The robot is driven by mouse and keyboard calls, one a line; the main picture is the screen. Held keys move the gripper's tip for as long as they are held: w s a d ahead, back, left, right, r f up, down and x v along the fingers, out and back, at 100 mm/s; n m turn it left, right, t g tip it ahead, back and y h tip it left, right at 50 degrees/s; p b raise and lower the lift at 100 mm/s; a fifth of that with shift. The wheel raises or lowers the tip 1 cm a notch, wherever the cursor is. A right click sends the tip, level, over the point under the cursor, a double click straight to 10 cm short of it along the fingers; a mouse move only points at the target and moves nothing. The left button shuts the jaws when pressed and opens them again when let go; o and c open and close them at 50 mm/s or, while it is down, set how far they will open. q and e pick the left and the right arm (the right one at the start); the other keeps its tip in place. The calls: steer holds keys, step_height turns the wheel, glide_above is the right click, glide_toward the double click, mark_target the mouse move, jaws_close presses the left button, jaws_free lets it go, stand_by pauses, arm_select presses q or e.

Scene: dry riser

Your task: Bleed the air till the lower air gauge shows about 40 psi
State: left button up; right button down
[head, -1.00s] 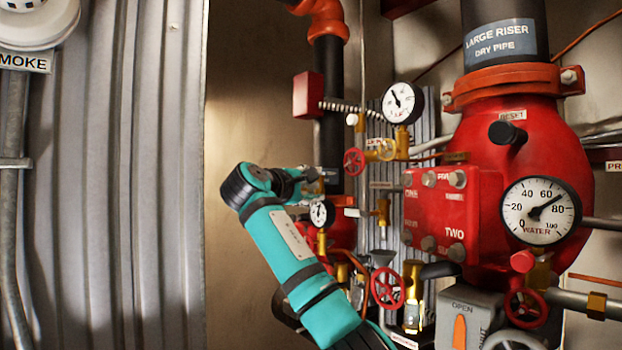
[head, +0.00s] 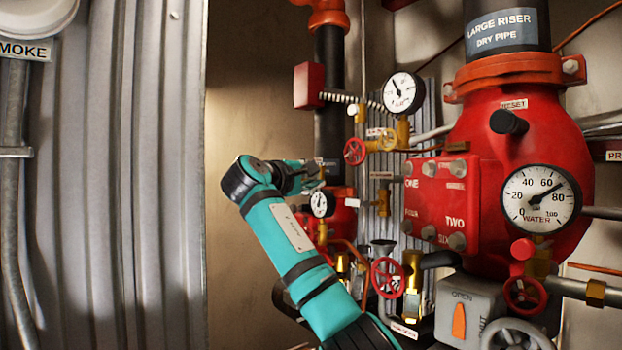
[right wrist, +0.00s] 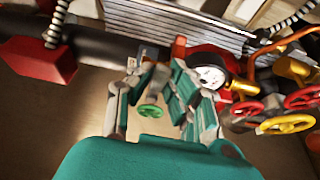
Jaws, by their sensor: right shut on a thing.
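The lower air gauge (head: 322,203) is a small white dial with a black rim, just below my right gripper in the head view. It also shows in the right wrist view (right wrist: 211,77), right of the fingers. Its needle is too small to read surely. My right gripper (head: 312,174) reaches up from the bottom and is shut on a small valve part beside the dark pipe. The fingers (right wrist: 150,78) hide most of that part. The upper air gauge (head: 403,93) is higher and to the right, its needle pointing up and left. My left gripper is not in view.
A red handwheel (head: 355,151) and a brass valve sit under the upper gauge. Another red handwheel (head: 388,278) is lower down. The large red riser valve (head: 540,130) carries the water gauge (head: 540,199). A green handwheel (right wrist: 151,111) shows between my fingers. The left is corrugated wall.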

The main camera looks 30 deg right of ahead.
steer(key=shift+w+f+m+h+b, duration=0.1)
steer(key=shift+f+m+h+b, duration=0.3)
steer(key=shift+m, duration=0.6)
steer(key=shift+w+f+m+h+b, duration=0.15)
steer(key=shift+m+h+b, duration=0.25)
steer(key=shift+m, duration=0.6)
steer(key=shift+w+f+m+h+b, duration=0.1)
steer(key=shift+f+m+h+b, duration=0.35)
steer(key=shift+m, duration=0.55)
steer(key=shift+r, duration=0.1)
steer(key=c, duration=1.3)
jaws_free()
steer(key=v, duration=1.2)
steer(key=shift+s, duration=0.1)
